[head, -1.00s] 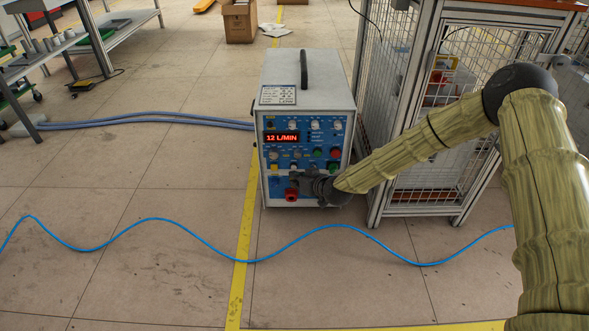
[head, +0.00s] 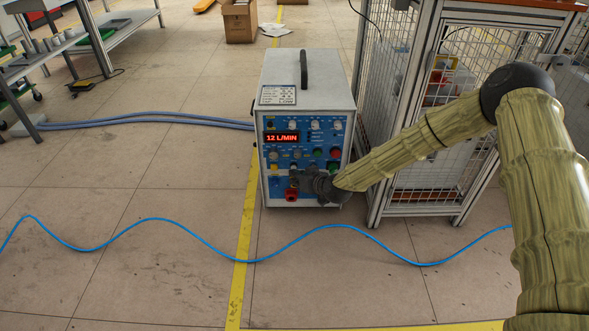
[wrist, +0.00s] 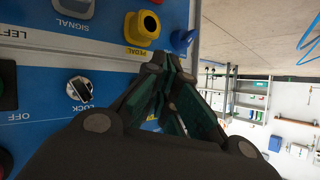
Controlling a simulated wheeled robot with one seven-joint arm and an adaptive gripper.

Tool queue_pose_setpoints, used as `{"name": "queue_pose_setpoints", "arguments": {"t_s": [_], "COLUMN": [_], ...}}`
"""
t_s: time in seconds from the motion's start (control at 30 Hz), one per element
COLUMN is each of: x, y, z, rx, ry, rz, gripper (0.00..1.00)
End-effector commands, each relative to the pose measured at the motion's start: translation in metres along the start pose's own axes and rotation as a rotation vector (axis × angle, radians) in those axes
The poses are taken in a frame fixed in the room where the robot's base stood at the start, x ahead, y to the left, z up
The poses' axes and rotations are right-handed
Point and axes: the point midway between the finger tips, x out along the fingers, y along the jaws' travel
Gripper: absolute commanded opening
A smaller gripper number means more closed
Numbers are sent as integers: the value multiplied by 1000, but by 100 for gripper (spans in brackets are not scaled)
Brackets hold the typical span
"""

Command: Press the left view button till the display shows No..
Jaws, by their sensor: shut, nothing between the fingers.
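The induction heater (head: 305,80) is a grey box with a blue front panel and a black top handle. A row of small buttons and knobs (head: 273,156) lies just below the display; I cannot tell which is the left view button. My gripper (head: 298,174) is at the lower middle of the panel, below that row. In the wrist view my gripper (wrist: 162,82) is shut and empty, close to the panel; contact cannot be told. The fingers hide part of the panel near the yellow pedal socket (wrist: 142,28).
A lock key switch (wrist: 80,90) and a blue connector (wrist: 182,40) are near the fingers. A red connector (head: 291,195) sits low on the panel. A wire-mesh cage (head: 430,150) stands right of the heater. A blue hose (head: 150,232) crosses otherwise clear floor in front.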

Motion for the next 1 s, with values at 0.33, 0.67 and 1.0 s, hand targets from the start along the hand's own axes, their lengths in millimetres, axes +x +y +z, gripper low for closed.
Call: {"name": "queue_pose_setpoints", "arguments": {"t_s": [0.33,0.67,1.0], "x": [2,4,6], "y": [1,2,4], "z": [-1,-2,-4], "rx": [0,0,0], "ry": [0,0,0], "rz": [0,0,0], "gripper": [0,0,0]}}
